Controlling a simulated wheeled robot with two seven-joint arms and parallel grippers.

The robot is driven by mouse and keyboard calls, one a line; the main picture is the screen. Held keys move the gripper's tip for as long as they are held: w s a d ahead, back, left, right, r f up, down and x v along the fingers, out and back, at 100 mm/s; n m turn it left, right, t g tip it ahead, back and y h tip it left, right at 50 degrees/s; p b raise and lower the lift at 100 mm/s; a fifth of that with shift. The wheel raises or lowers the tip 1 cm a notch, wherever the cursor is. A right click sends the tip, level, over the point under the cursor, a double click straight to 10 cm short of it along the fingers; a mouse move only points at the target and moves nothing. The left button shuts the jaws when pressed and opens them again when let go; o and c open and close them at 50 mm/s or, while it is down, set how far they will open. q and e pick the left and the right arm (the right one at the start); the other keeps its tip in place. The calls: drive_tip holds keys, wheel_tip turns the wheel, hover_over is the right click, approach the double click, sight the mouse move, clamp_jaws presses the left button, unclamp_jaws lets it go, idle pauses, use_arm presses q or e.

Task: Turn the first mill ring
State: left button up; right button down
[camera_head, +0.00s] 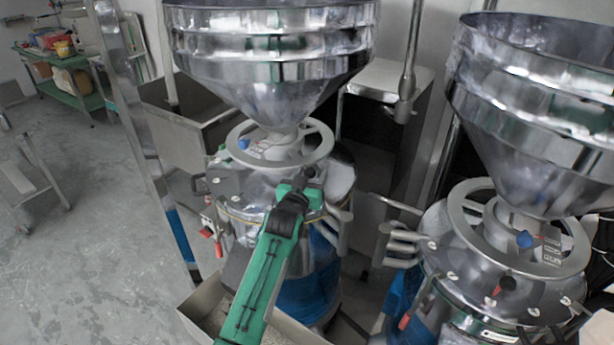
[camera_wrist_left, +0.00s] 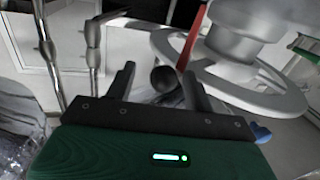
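The first mill ring (camera_head: 243,157) is a pale grey spoked wheel around the neck under the left steel hopper. In the left wrist view the ring (camera_wrist_left: 252,98) lies at the right, beside the fingers. My left gripper (camera_head: 308,178), on a green arm, is at the front right of the ring, just below its rim. In the left wrist view its two fingers (camera_wrist_left: 157,84) stand apart. A dark round knob (camera_wrist_left: 163,78) shows between them; I cannot tell whether they touch it. In the head view my gripper hides this knob. My right gripper does not show.
A second mill with its own hopper (camera_head: 535,100) and ring (camera_head: 470,205) stands at the right. Steel bins (camera_head: 185,140) and a post are behind the first mill. A tray (camera_head: 205,300) is below my left arm. Open floor (camera_head: 110,240) lies at the left.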

use_arm(q)
drive_tip(key=shift+w+d+r, duration=0.1)
drive_tip(key=shift+w+r, duration=0.05)
drive_tip(key=shift+r, duration=0.6)
drive_tip(key=shift+s+f+b, duration=0.55)
drive_tip(key=shift+f+b, duration=0.05)
drive_tip(key=shift+f, duration=0.1)
drive_tip(key=b+v, duration=0.3)
drive_tip(key=v, duration=1)
drive_tip(key=shift+a+b, duration=0.25)
drive_tip(key=shift+b, duration=0.05)
